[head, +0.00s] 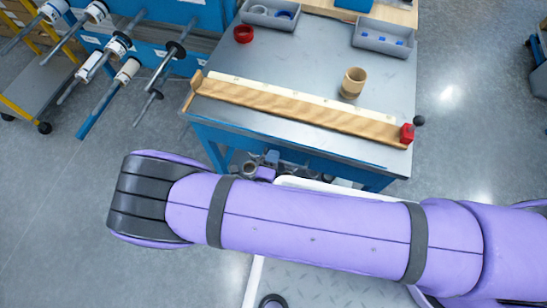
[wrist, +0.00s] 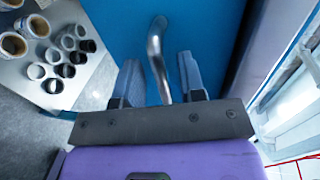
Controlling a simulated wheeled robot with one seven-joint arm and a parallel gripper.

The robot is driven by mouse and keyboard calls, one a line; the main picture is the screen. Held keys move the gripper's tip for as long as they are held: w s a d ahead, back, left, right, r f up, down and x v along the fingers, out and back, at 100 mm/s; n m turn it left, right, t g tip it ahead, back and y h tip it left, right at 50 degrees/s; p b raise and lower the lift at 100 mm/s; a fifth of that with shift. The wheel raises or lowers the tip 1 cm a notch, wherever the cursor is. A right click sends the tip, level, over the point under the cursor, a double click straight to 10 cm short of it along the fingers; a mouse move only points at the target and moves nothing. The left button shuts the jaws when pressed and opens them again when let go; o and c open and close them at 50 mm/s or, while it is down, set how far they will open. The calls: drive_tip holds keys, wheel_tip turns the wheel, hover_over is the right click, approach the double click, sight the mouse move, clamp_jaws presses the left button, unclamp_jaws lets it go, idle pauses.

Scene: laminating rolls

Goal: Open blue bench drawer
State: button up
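The blue bench (head: 290,150) stands ahead in the head view, with its front mostly hidden behind my purple arm. In the wrist view a flat blue front (wrist: 215,30) fills the upper middle. A curved silver metal handle (wrist: 155,60) stands out from it and reaches down between the fingers. My gripper (wrist: 160,75) is open, with one grey-blue finger on each side of the handle and gaps visible on both sides. I see no clear contact. The drawer's edges do not show, so I cannot tell whether it is shut.
The grey bench top (head: 300,65) carries a wooden strip (head: 300,110), a brown cup (head: 353,82), a red ring (head: 243,34) and grey trays (head: 385,38). A rack with rolls (head: 115,45) stands at the left. Several round tube ends (wrist: 60,60) show left in the wrist view.

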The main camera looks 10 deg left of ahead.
drive_tip(key=shift+w, duration=0.35)
drive_tip(key=shift+c, duration=0.5)
clamp_jaws()
drive_tip(key=shift+s, duration=0.1)
